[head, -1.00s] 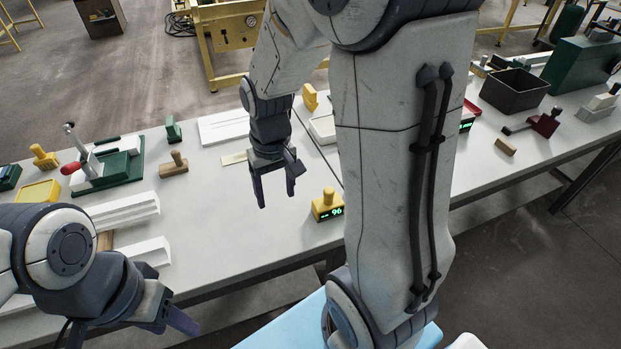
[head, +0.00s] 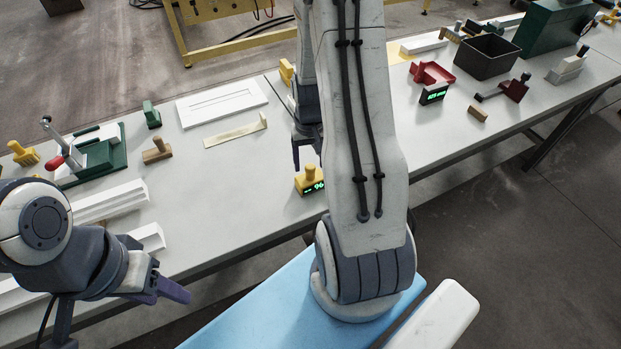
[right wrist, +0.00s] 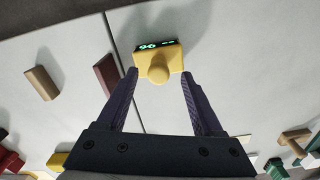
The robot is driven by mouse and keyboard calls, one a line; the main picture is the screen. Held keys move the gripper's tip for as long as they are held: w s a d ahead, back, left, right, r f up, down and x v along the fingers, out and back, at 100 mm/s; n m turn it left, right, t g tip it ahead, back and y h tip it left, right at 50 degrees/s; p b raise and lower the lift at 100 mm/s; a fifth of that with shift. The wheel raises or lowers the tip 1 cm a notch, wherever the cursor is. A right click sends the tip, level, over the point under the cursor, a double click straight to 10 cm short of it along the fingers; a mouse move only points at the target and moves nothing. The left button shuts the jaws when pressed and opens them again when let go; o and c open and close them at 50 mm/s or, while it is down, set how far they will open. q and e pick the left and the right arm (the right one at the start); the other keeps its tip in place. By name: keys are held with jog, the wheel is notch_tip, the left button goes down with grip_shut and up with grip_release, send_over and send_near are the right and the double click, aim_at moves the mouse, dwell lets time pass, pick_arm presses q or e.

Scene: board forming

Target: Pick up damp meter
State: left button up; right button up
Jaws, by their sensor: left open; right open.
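The damp meter (head: 309,181) is a small yellow block with a round knob on top and a lit green display. It stands near the front edge of the table. My right gripper (head: 307,152) is open just behind and above it, partly hidden by my own arm. In the right wrist view the meter (right wrist: 158,65) is between and just beyond the open fingertips, with its knob toward the gripper. I see no contact. My left gripper (head: 165,290) is open and empty at the lower left, in front of the table.
The table (head: 235,195) is clear just left of the meter. A pale strip (head: 236,132) and a white panel (head: 222,102) lie further left. A wooden-handled block (head: 157,151) and green clamp fixture (head: 98,160) stand beyond. A red holder (head: 432,73) and dark bin (head: 486,56) are right.

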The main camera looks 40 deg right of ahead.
aim_at(310, 166)
jog(key=shift+d+f+p, duration=0.1)
jog(key=shift+f+p, duration=0.25)
jog(key=shift+f, duration=1.4)
grip_shut()
